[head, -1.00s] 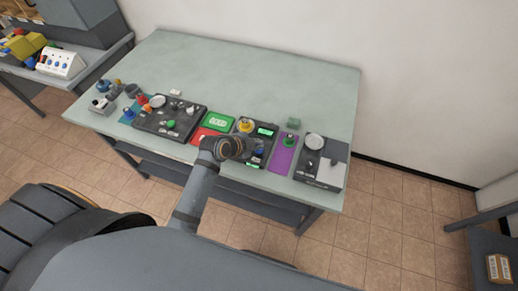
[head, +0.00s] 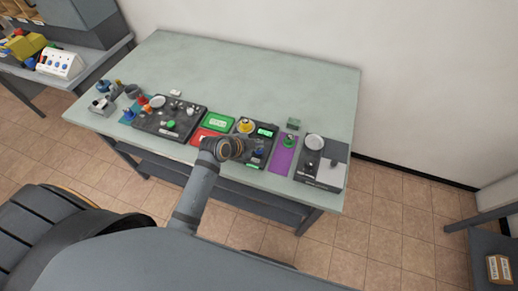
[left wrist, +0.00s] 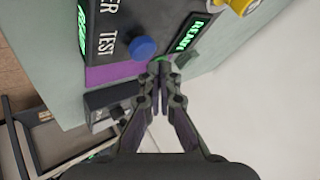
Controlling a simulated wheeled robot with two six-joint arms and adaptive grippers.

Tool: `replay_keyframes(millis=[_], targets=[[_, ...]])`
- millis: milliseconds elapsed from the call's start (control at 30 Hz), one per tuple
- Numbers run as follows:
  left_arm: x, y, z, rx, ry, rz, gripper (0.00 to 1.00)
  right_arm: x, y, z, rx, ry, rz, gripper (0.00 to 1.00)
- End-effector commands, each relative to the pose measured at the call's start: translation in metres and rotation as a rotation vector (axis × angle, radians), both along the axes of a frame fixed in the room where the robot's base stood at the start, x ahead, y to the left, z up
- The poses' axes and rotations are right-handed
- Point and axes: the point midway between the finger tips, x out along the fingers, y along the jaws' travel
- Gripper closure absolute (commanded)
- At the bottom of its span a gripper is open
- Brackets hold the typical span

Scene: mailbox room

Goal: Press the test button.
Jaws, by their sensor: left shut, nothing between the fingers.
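The blue test button (left wrist: 142,47) stands beside the word TEST on the dark tester panel (left wrist: 112,15) in the left wrist view. In the head view the blue button (head: 258,152) sits at the right front of the panel, just right of my left gripper. My left gripper (left wrist: 160,72) is shut and empty. In the wrist view its fingertips appear just below and right of the button, apart from it in the picture. In the head view my wrist hides the fingers and part of the panel. My right gripper is out of view.
A yellow knob (head: 246,126) and a lit green display (head: 267,131) are on the same panel. A purple mat (head: 283,158) with a green-topped part lies right of it, then a dark scale-like unit (head: 312,168). A green tray (head: 218,122) stands left. The table's back is clear.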

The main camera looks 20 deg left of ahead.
Motion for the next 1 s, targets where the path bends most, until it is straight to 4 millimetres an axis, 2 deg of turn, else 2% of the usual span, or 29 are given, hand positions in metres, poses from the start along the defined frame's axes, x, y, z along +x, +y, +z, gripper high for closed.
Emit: replay_keyframes(millis=[267,1000], targets=[[0.0,0.0,-0.009,0.0,0.001,-0.001,1.0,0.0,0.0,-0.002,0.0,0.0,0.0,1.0],[0.0,0.0,-0.013,0.0,0.001,-0.001,1.0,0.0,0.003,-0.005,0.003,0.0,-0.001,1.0]])
